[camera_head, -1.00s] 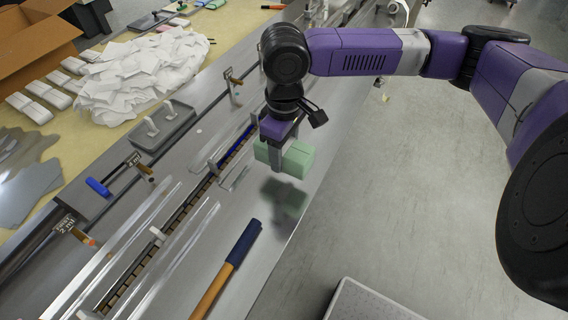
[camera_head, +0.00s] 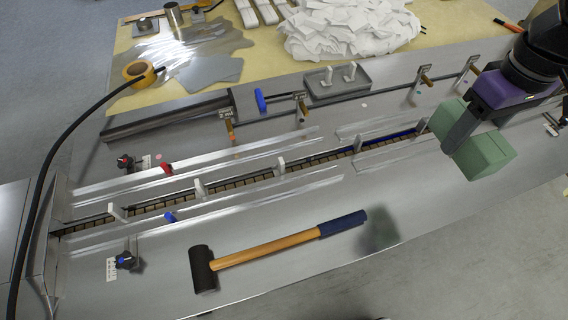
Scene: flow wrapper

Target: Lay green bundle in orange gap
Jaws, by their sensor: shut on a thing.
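The green bundle (camera_head: 485,156) is a pale green block at the right of the head view. My gripper (camera_head: 462,138) is shut on it, with a grey finger across its near side hiding part of it. The bundle hangs above the metal deck, right of the conveyor channel. The channel (camera_head: 240,182) is a long slot with a tan-slatted chain and upright white lugs (camera_head: 199,188) that divide it into gaps. A blue strip (camera_head: 390,137) shows in its right part. I cannot make out an orange-marked gap; small orange marks (camera_head: 235,141) show behind the channel.
A mallet (camera_head: 270,246) with a blue grip lies on the deck in front of the channel. Clear guide rails flank the channel. Posts with orange-brown knobs (camera_head: 301,108), a grey tray (camera_head: 338,83) and a white pile (camera_head: 345,28) stand behind. A black cable (camera_head: 50,150) runs at left.

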